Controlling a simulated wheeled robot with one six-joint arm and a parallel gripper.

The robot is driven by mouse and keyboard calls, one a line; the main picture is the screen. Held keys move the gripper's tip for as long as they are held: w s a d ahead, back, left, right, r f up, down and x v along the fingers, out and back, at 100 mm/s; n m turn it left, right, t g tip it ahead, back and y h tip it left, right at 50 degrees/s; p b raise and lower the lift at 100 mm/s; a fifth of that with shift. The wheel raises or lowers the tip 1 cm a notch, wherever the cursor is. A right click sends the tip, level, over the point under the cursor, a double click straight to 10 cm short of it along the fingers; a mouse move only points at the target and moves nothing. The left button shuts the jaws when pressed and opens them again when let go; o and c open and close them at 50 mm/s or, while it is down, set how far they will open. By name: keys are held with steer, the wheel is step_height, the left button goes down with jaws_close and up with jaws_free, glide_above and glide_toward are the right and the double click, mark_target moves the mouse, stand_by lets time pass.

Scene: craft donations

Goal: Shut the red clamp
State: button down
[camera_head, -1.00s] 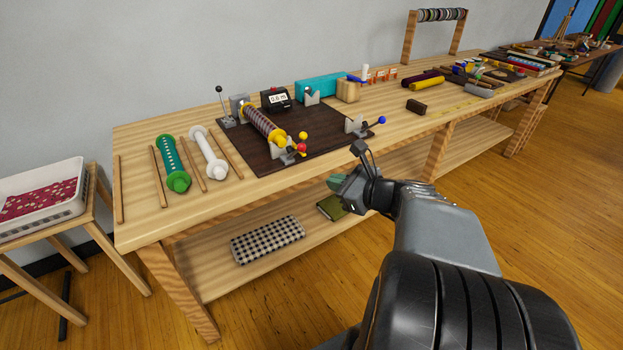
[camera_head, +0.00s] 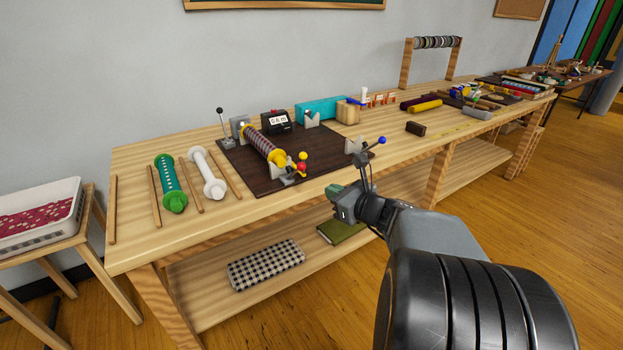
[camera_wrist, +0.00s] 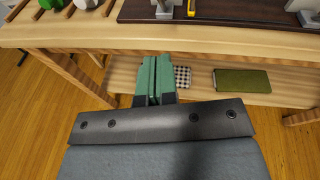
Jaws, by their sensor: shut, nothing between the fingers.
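The red clamp shows as a red ball knob (camera_head: 302,167) on a small grey clamp (camera_head: 286,179) at the front edge of the dark board (camera_head: 322,160). A yellow ball sits just above the red one. Whether the clamp stands open or shut is too small to tell. In the wrist view a grey clamp base (camera_wrist: 164,9) shows at the top edge, its knob cut off. My gripper (camera_head: 335,191) is in front of the table's front edge, right of and below the red knob, touching nothing. Its green fingers (camera_wrist: 154,80) are together and empty.
A blue-knobbed clamp (camera_head: 381,140) stands at the board's right corner. A striped spool (camera_head: 263,143) lies on the board behind the red knob. A green spool (camera_head: 170,183) and a white spool (camera_head: 207,173) lie left. The lower shelf holds a checked case (camera_head: 266,265) and a green book (camera_head: 341,231).

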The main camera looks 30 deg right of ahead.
steer(key=w+a+r, duration=0.1)
steer(key=w+a, duration=0.1)
steer(key=w, duration=0.5)
steer(key=shift+w+a, duration=0.15)
steer(key=shift+w, duration=0.2)
steer(key=shift+r, duration=0.2)
